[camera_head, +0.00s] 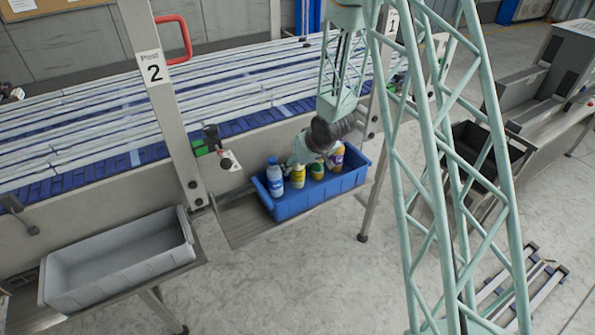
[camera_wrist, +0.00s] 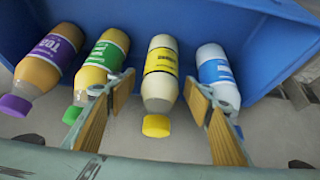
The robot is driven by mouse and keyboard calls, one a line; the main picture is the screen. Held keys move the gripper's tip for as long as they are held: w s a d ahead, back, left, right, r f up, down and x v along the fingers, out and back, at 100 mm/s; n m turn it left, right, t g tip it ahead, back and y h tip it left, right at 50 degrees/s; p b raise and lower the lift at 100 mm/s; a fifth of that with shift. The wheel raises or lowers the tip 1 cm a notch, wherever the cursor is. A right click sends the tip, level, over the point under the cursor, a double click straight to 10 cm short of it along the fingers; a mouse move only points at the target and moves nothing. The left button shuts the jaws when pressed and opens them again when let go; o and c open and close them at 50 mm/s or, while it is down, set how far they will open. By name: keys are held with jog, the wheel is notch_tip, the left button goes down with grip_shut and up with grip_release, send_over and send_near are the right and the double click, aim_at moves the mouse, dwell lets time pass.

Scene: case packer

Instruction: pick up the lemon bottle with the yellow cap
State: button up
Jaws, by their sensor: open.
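The lemon bottle (camera_wrist: 160,75) has a yellow label and a yellow cap (camera_wrist: 156,126). In the wrist view it stands in the blue crate (camera_wrist: 195,15), between my gripper's two fingers. My gripper (camera_wrist: 150,115) is open, with a finger on each side of the bottle and visible gaps between. In the head view the lemon bottle (camera_head: 298,177) is second from the left in the blue crate (camera_head: 310,202). My gripper (camera_head: 312,150) is above the crate there, and its fingers are hard to make out.
In the wrist view a green-labelled bottle (camera_wrist: 104,60) and a purple-capped bottle (camera_wrist: 48,62) stand left of the lemon bottle. A blue-labelled bottle (camera_wrist: 217,75) stands close on the right. An empty grey crate (camera_head: 120,262) is at the lower left of the head view.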

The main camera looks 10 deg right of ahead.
jog(key=shift+c, duration=0.4)
jog(key=c, duration=1)
jog(key=shift+r, duration=0.2)
jog(key=shift+r+p, duration=0.85)
jog(key=shift+r, duration=3.95)
